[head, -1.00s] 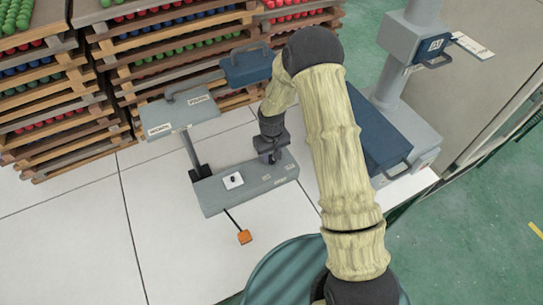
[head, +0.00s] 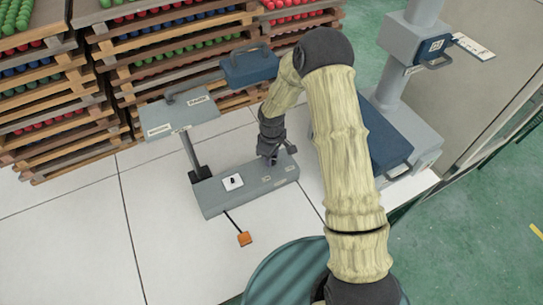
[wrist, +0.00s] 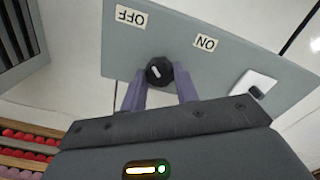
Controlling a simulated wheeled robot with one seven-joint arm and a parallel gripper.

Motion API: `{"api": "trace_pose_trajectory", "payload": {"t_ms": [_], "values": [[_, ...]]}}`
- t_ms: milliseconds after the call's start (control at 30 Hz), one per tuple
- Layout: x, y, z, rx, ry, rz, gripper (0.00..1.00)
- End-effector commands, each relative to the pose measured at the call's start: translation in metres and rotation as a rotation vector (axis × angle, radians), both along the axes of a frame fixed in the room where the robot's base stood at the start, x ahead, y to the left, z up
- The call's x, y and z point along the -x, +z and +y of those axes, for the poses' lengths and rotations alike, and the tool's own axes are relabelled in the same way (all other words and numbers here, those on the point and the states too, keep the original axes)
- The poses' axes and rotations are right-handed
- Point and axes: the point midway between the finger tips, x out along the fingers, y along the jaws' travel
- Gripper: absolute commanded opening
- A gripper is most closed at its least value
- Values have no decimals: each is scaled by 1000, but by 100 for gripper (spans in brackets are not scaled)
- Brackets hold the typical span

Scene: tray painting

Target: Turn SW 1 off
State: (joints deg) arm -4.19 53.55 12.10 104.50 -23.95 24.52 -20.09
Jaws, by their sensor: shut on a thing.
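The grey switch box (head: 218,203) lies on the white table; its top face (wrist: 222,72) fills the upper wrist view. A round black knob (wrist: 158,72) with a short slanted white mark sits on it, near an OFF label (wrist: 131,16) and an ON label (wrist: 206,43). The white mark leans toward the OFF side. My gripper (wrist: 160,80) is shut on the knob, one finger on each side. In the head view my gripper (head: 272,160) is at the box's right part and hides the knob. I cannot read an SW 1 label.
A white plate with a black toggle (head: 233,182) is on the box's left part. An orange piece (head: 244,239) lies in front on a dark lead. Grey panels (head: 180,117) stand behind, near stacked wooden trays (head: 60,125). A blue-topped machine (head: 388,145) stands right of my arm.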

Motion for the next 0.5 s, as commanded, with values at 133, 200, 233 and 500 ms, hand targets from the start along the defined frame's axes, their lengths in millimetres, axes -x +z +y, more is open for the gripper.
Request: {"api": "trace_pose_trajectory", "payload": {"t_ms": [133,200,233,500], "values": [[-4,3,1,-3,3,-11,7],[-4,3,1,-3,3,-11,7],[-4,3,1,-3,3,-11,7],[-2,2,1,-2,1,-6,52]]}}
